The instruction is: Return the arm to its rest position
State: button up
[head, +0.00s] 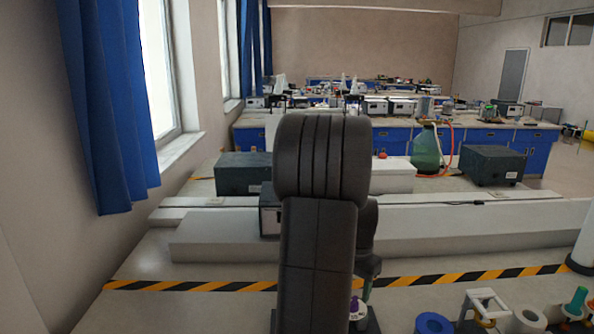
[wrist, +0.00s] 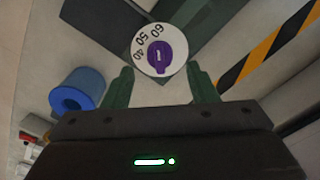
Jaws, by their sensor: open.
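My gripper (wrist: 160,86) shows in the wrist view with its two dark green fingers spread apart and nothing between them in their grip. A white dial (wrist: 143,65) with a purple knob (wrist: 160,56) and printed numbers lies beyond the fingertips, between them in the picture. I cannot tell how far the fingers are from it. In the head view my dark arm stands upright in the middle and hides much of the bench; the gripper's fingers cannot be made out there. A small purple-topped piece (head: 354,304) shows just right of the arm.
A blue ring (head: 434,323) lies at the front right, also in the wrist view (wrist: 74,92). A white stand (head: 487,306) and a green-topped piece (head: 577,301) are further right. Black-and-yellow tape (head: 450,279) crosses the bench. Dark boxes (head: 492,164) stand behind.

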notch_tip(320, 180, up, 11)
notch_tip(320, 180, down, 14)
jog(key=shift+f, duration=0.2)
jog(key=shift+f+n, duration=0.15)
jog(key=shift+n, duration=0.15)
jog(key=n, duration=0.4)
jog(key=shift+n+p, duration=0.3)
jog(key=n, duration=0.3)
jog(key=shift+n, duration=0.4)
notch_tip(320, 180, up, 11)
jog(key=shift+r, duration=0.2)
jog(key=shift+a, duration=0.15)
